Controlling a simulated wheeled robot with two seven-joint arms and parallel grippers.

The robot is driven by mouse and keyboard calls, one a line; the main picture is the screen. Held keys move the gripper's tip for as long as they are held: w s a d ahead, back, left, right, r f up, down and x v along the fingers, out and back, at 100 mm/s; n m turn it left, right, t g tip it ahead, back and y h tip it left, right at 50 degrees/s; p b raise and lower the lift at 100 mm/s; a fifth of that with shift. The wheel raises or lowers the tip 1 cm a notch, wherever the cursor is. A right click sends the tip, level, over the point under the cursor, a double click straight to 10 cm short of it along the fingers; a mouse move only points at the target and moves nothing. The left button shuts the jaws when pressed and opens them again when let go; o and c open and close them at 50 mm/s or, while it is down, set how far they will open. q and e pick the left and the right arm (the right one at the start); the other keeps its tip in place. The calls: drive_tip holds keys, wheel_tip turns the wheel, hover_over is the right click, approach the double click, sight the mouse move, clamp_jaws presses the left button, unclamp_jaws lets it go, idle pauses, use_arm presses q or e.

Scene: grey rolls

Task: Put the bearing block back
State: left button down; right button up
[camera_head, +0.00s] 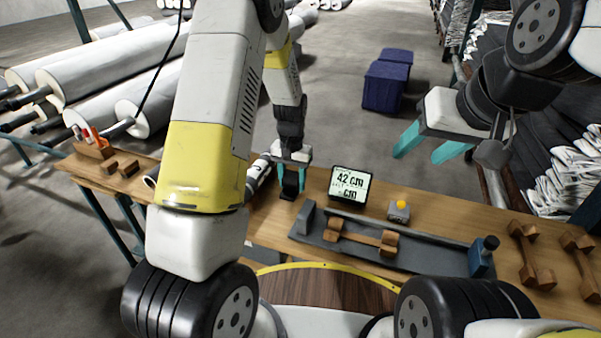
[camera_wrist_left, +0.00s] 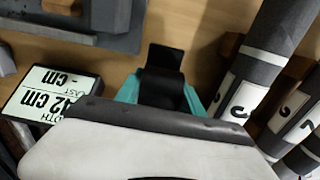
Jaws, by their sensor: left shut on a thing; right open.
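My left gripper (camera_head: 290,187) is shut on a small black block (camera_head: 289,184), which may be the bearing block. The block also shows between the teal fingers in the left wrist view (camera_wrist_left: 162,70). It is at the table's far side, left of the display; whether it touches the wood, I cannot tell. My right gripper (camera_head: 420,154) is open and empty, held beyond the table's far edge.
Labelled grey rolls (camera_wrist_left: 257,72) lie close beside my left gripper. Wooden pieces (camera_head: 530,252) lie at the right. Blue bins (camera_head: 386,82) stand on the floor.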

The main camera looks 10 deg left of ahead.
sight(294, 189)
use_arm(q)
drive_tip(key=shift+w+d+f, duration=0.1)
drive_tip(key=shift+w+d, duration=0.15)
drive_tip(key=shift+w, duration=0.3)
drive_tip(key=shift+s+f, duration=0.1)
drive_tip(key=shift+f, duration=1.6)
drive_tip(key=shift+f, duration=0.1)
drive_tip(key=c, duration=0.7)
unclamp_jaws()
